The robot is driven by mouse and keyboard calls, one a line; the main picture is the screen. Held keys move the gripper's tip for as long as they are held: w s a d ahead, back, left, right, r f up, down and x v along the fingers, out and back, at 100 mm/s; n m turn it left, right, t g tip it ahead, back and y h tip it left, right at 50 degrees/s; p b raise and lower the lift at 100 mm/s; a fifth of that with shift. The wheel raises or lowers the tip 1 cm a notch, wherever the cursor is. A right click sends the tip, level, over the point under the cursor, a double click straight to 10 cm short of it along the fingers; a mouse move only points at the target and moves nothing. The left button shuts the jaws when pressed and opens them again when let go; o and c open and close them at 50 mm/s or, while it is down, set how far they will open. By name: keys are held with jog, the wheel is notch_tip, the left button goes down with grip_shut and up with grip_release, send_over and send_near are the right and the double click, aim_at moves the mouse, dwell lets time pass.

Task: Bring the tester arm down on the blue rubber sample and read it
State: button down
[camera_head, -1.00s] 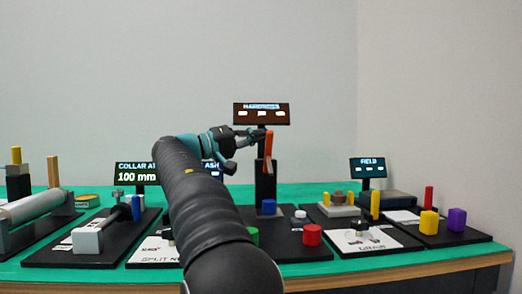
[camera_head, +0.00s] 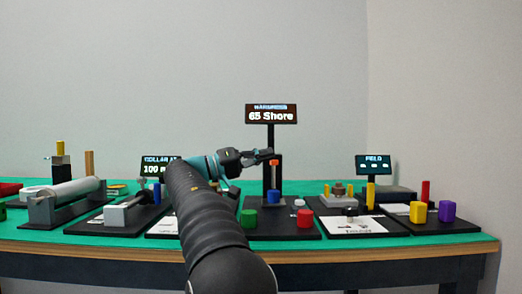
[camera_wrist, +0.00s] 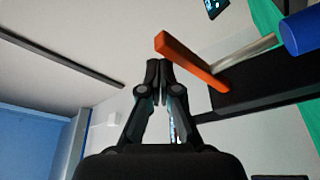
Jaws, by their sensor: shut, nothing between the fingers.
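The hardness tester (camera_head: 268,178) is a black post on a dark base. Its orange tester arm (camera_head: 274,162) is low on the post, and shows large in the wrist view (camera_wrist: 190,62). The blue rubber sample (camera_head: 274,197) stands below it; a blue cylinder (camera_wrist: 302,32) shows at the end of a metal rod in the wrist view. Contact between them is not clear. The tester's display (camera_head: 270,114) reads 65 Shore. My gripper (camera_head: 268,155) is beside the orange arm, with its fingers (camera_wrist: 159,65) together, empty and apart from it in the wrist view.
A green block (camera_head: 249,218) and red block (camera_head: 305,217) stand on the tester's base. To the right are the field station (camera_head: 372,166), yellow (camera_head: 418,211) and purple blocks (camera_head: 447,210). A roller station (camera_head: 65,193) is at left.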

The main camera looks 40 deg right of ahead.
jog(key=shift+s+f, duration=0.1)
jog(key=shift+f, duration=0.35)
jog(key=shift+a, duration=0.1)
jog(key=v, duration=0.7)
jog(key=shift+a, duration=0.25)
dwell(0.7)
